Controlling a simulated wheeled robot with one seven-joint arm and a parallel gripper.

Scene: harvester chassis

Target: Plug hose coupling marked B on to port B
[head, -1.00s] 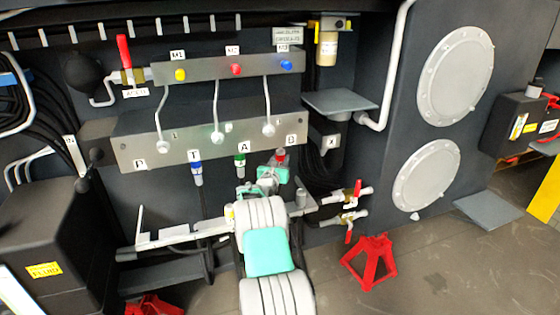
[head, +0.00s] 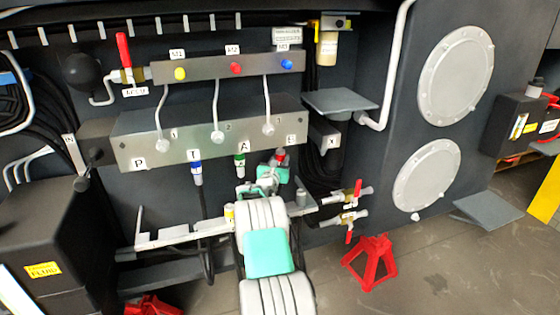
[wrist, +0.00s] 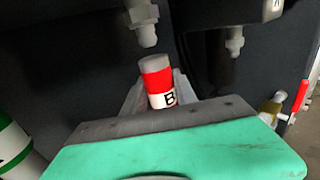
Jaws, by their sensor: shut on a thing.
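The hose coupling marked B (wrist: 160,88), red and white with a grey top, stands nearly upright between my gripper's fingers in the wrist view. It also shows as a small red piece in the head view (head: 281,157). My gripper (head: 274,172) is shut on it, just under the right end of the manifold. A pale port fitting (wrist: 144,25) points down just above the coupling, slightly to its left; a gap shows between them in the wrist view. The port's label B (head: 291,140) is on the manifold, partly unclear. The coupling's hose is hidden.
Blue (head: 196,170) and green (head: 240,160) couplings hang under T and A. The green one appears at left in the wrist view (wrist: 14,145). Another fitting (wrist: 236,40) hangs to the right. Red-handled valves (head: 352,190) and a grey rail (head: 165,240) lie below.

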